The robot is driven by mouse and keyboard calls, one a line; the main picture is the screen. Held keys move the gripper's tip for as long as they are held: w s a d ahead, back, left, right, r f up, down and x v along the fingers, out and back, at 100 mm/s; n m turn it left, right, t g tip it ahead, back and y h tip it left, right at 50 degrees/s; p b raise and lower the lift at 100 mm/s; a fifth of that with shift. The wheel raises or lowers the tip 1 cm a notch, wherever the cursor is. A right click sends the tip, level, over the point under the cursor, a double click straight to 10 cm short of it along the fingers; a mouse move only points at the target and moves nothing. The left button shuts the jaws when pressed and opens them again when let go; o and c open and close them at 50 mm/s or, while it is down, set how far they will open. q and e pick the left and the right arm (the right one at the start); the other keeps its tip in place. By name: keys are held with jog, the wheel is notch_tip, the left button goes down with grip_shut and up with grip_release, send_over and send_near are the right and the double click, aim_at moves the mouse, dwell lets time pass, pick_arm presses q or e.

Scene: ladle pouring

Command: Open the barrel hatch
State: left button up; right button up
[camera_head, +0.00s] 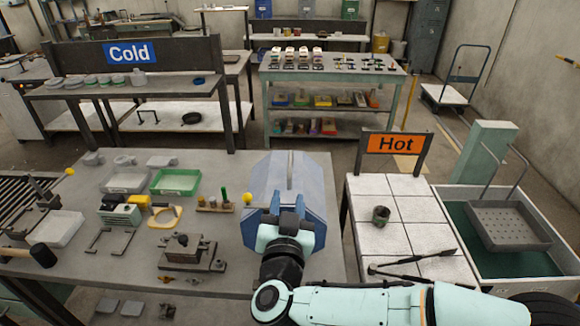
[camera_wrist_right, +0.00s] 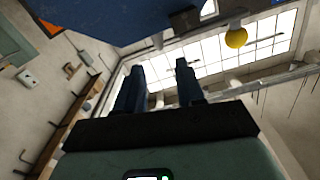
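The blue faceted barrel (camera_head: 258,185) stands on the grey workbench, with an upright grey plate on its top. A yellow ball knob (camera_head: 247,198) sticks out at its left side. My right gripper (camera_head: 288,203) is in front of the barrel and hides part of it. In the right wrist view, the right gripper (camera_wrist_right: 160,66) has its two fingers apart with nothing between them. The yellow knob (camera_wrist_right: 236,38) is right of the fingertips there, outside the gap. The dark blue barrel underside (camera_wrist_right: 100,15) fills the top left. I cannot make out the hatch's state. My left gripper is not in view.
The workbench (camera_head: 100,235) holds green and white trays, a black mallet (camera_head: 42,255) and a small vise-like fixture (camera_head: 190,255) left of the barrel. The white-tiled Hot table (camera_head: 410,210) has a small pot (camera_head: 381,215) and tongs. A water tank (camera_head: 500,262) is far right.

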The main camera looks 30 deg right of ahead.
aim_at(289, 178)
jog(key=p+x, duration=0.1)
jog(key=x, duration=1)
jog(key=shift+w, duration=0.1)
grip_shut()
